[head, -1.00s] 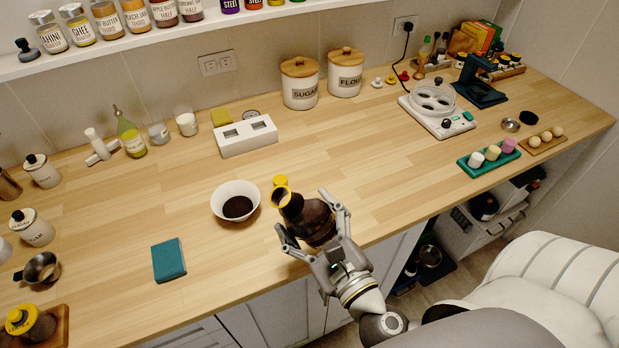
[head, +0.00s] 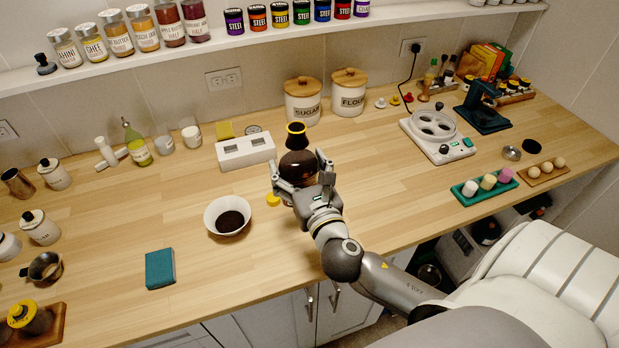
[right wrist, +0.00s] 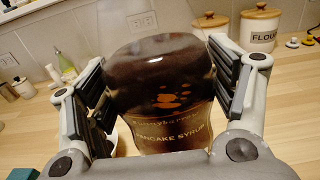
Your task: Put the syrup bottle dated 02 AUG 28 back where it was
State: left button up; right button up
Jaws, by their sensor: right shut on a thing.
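My right gripper (head: 308,176) is shut on a dark brown syrup bottle (head: 297,163) with a yellow-ringed dark neck. The bottle looks roughly upright, over the counter behind and right of the white bowl. In the right wrist view the bottle (right wrist: 163,85) sits between both fingers, and its label reads "PANCAKE SYRUP". No date is readable. Whether its base touches the counter is hidden. A small yellow cap (head: 273,200) lies beside the gripper. Another dark bottle with a yellow top (head: 30,318) stands on a wooden board (head: 56,324) at bottom left. My left gripper is out of view.
The white bowl (head: 215,224) holds something dark. A white two-slot block (head: 246,151) and sugar (head: 303,101) and flour (head: 348,95) canisters stand behind. Counter between gripper and hotplate (head: 437,136) is clear.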

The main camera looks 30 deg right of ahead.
jog(key=w+d+f+b, duration=0.2)
jog(key=d+f, duration=0.3)
jog(key=f, duration=0.4)
jog(key=shift+w, duration=0.8)
jog(key=shift+f, duration=0.1)
jog(key=shift+f, duration=0.1)
jog(key=o, duration=1.8)
jog(key=shift+s+f, duration=0.15)
jog(key=shift+c, duration=0.2)
